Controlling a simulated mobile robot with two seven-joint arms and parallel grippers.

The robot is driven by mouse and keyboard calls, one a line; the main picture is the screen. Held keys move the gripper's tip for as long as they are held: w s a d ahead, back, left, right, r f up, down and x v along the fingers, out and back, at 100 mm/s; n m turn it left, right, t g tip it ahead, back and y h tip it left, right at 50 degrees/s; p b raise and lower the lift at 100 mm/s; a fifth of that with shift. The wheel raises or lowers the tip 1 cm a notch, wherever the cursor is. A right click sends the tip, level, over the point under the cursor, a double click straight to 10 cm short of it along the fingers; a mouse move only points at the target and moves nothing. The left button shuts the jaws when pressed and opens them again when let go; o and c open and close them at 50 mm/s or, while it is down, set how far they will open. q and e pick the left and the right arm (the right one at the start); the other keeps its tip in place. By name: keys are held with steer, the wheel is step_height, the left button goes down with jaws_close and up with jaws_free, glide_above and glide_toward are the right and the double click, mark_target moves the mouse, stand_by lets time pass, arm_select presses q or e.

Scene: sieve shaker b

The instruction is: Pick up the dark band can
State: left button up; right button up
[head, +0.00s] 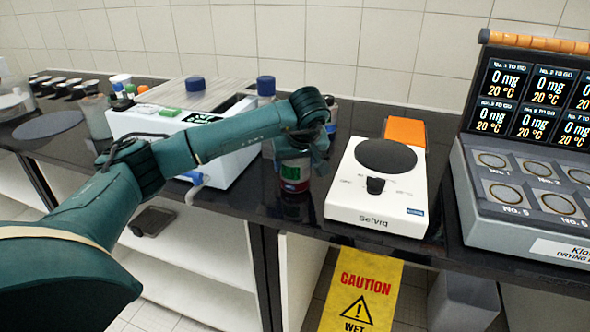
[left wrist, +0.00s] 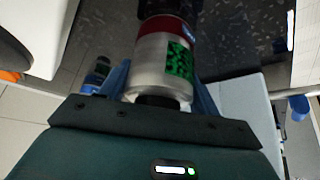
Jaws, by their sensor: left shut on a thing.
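A metallic can (head: 293,181) with a green label and a dark red band at its lower end stands upright below my left gripper (head: 297,155), in the middle of the head view. In the left wrist view the can (left wrist: 163,72) sits between the two blue fingers of my left gripper (left wrist: 163,88), which is shut on it. The upper part of the can is hidden by the gripper in the head view. I cannot tell whether its base touches the black bench. My right gripper is not in view.
A white device with a dark round plate (head: 386,155) stands close to the right. A white box with a blue knob (head: 195,84) is to the left. A blue-capped bottle (head: 266,86) stands behind. A grey console (head: 520,190) is at the far right. The bench (head: 285,225) has its front edge near the can.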

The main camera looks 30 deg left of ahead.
arm_select(q)
steer(key=c, duration=0.7)
